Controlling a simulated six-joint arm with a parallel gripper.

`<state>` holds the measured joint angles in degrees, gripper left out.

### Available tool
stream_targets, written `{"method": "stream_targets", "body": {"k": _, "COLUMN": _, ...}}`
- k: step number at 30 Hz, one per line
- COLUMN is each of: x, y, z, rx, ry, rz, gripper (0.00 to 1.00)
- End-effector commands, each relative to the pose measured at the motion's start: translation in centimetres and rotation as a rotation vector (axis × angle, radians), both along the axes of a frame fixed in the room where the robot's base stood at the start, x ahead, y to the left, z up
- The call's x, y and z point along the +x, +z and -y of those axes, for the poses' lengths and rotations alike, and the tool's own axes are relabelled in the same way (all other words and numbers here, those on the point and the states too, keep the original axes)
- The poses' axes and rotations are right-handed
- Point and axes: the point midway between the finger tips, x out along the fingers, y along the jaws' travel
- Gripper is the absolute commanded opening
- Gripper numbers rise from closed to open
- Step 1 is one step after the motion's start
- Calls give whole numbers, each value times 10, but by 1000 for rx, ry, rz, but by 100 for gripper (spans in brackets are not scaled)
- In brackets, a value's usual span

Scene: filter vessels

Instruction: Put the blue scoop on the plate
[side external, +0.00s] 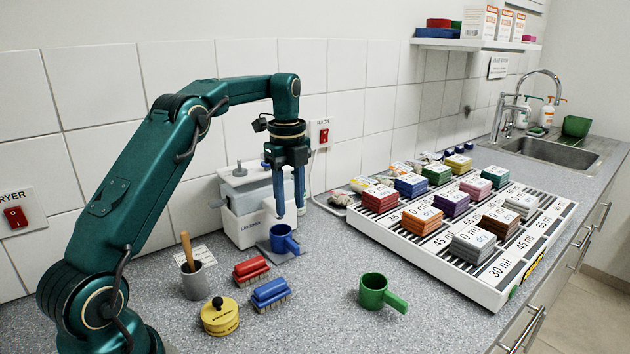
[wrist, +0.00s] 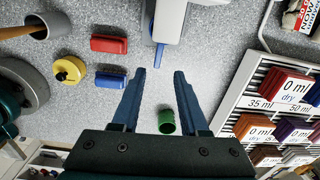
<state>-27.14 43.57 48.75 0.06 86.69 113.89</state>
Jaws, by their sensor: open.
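The blue scoop (side external: 283,240) stands upright at the front of the white machine, over a flat grey plate (side external: 264,247). It looks as if it rests on the plate, but the contact is hidden. In the wrist view only its blue handle (wrist: 159,56) shows clearly; the cup seems hidden under the machine's white head. My gripper (side external: 291,212) is open and empty, pointing down just above the scoop. In the wrist view my gripper (wrist: 160,72) has its fingers spread, with the handle seen between and slightly beyond the tips.
The white machine (side external: 243,212) stands close behind the gripper. A red brush (side external: 251,271), a blue brush (side external: 271,294), a yellow tin (side external: 220,317) and a grey mortar (side external: 195,281) are in front.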

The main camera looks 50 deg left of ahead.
Motion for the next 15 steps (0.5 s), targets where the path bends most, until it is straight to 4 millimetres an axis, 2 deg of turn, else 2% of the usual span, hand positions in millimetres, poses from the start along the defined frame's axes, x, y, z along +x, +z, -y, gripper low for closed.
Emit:
{"method": "stream_targets", "body": {"k": 5, "x": -13, "y": 36, "z": 37, "rx": 17, "ry": 216, "rz": 77, "gripper": 44}}
{"method": "stream_targets", "body": {"k": 9, "x": -36, "y": 59, "z": 71, "rx": 6, "ry": 441, "rz": 155, "gripper": 44}}
{"method": "stream_targets", "body": {"k": 15, "x": -80, "y": 74, "z": 114, "rx": -58, "ry": 759, "rz": 263, "gripper": 44}}
